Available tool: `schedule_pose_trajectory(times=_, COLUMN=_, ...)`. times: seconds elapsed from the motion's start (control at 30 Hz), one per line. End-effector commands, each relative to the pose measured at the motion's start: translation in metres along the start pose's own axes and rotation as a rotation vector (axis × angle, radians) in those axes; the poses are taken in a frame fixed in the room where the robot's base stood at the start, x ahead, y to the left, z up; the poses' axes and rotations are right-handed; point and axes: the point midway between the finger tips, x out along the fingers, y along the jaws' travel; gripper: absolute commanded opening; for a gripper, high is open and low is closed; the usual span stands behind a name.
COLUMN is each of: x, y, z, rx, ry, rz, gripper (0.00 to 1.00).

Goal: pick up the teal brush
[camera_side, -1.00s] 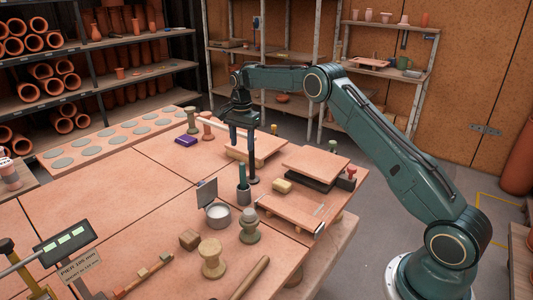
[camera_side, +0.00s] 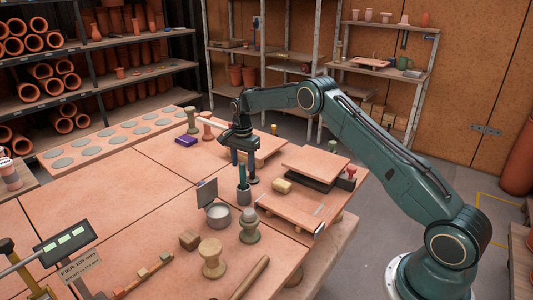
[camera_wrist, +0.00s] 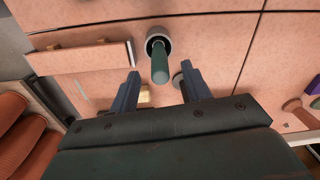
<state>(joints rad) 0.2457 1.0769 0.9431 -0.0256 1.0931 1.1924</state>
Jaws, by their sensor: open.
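The teal brush (camera_side: 242,171) stands upright in a small grey cup (camera_side: 243,195) on the table, its lower end hidden inside. In the wrist view, the brush's handle (camera_wrist: 159,68) points up towards the camera, with the cup's rim (camera_wrist: 158,34) around it. My gripper (camera_side: 244,164) is open and empty, pointing down just above and behind the cup in the side view. In the wrist view, the handle's near end shows between the two fingertips of my gripper (camera_wrist: 161,73), touching neither. How deep the handle sits between them I cannot tell.
A round grey tin (camera_side: 218,216) and an upright plate (camera_side: 206,193) stand close in front of the cup. A yellow block (camera_side: 282,186) and a board (camera_side: 290,212) lie to its right. A wooden spool-shaped piece (camera_side: 212,258) stands nearer. The table's left part is mostly clear.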

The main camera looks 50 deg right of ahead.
Motion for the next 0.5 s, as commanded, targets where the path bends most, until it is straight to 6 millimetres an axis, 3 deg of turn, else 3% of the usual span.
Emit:
schedule_pose_trajectory(times=0.3, x=0.034, y=0.001, z=0.001, rx=0.0, ry=0.0, rz=0.001, gripper=0.48)
schedule_pose_trajectory(times=0.5, x=0.038, y=0.001, z=0.0, rx=0.0, ry=0.0, rz=0.0, gripper=0.48)
